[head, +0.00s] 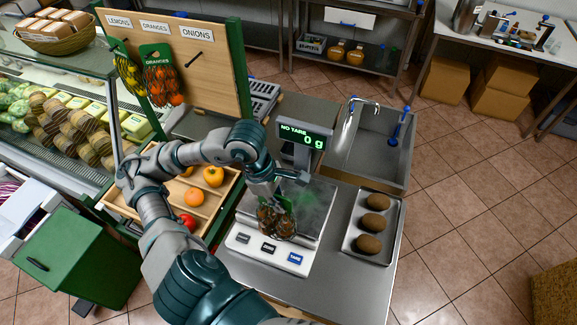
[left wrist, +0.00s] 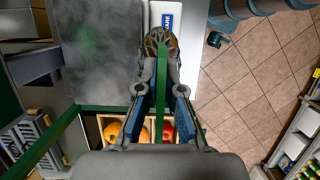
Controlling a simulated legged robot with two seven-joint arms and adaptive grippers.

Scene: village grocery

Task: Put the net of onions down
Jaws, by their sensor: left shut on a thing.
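The net of onions (head: 277,222) is a brown mesh bag with a green header. My left gripper (head: 273,192) is shut on the green header, and the net hangs below the fingers over the front part of the scale's plate (head: 312,205). The display (head: 304,136) reads "NO TARE" and 0 g. In the left wrist view the net (left wrist: 160,38) shows beyond the gripper's fingertips (left wrist: 161,62), with the green header running between the fingers. I cannot see a gap under the net. My right gripper is not in view.
A tray with several brown round items (head: 372,246) stands right of the scale. A sink (head: 372,150) with a tap is behind. A wooden crate of fruit (head: 205,195) is at left, below a hook board (head: 185,55) labelled lemons, oranges, onions; the onions hook is empty.

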